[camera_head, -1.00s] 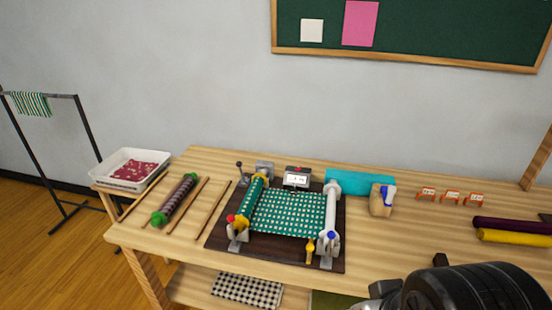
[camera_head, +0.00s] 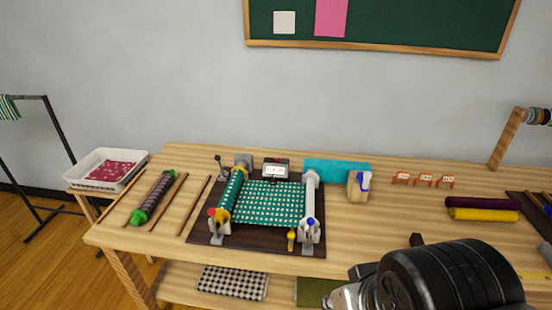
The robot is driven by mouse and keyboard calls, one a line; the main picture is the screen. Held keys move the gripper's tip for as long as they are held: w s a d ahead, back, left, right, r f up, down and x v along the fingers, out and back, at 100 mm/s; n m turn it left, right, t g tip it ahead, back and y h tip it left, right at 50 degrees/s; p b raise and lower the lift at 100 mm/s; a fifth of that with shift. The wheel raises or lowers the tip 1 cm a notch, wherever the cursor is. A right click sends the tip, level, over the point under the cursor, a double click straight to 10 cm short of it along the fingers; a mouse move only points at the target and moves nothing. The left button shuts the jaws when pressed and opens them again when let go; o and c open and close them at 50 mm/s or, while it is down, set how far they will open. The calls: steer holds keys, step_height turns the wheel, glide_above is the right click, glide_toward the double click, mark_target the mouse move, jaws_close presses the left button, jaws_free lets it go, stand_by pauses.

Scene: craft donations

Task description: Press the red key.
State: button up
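A roller frame on a dark brown base (camera_head: 198,237) stands on the wooden table, with dotted green cloth (camera_head: 270,203) stretched between its two rollers. A small dark counter box with a white display (camera_head: 276,170) stands behind the cloth. A tiny reddish spot shows on its top, too small to tell as a key. A round red knob (camera_head: 211,212) sits at the front left end of the frame. My gripper is out of view; only my black and silver arm links show at the bottom right, apart from the frame.
The wooden table (camera_head: 370,235) has some free room right of the frame. A teal block (camera_head: 325,165), a tan block with a blue and white part (camera_head: 358,186), small orange-framed cards (camera_head: 426,180) and cloth rolls (camera_head: 484,214) stand or lie to the right. Sticks and a green-ended roller (camera_head: 152,198) lie left.

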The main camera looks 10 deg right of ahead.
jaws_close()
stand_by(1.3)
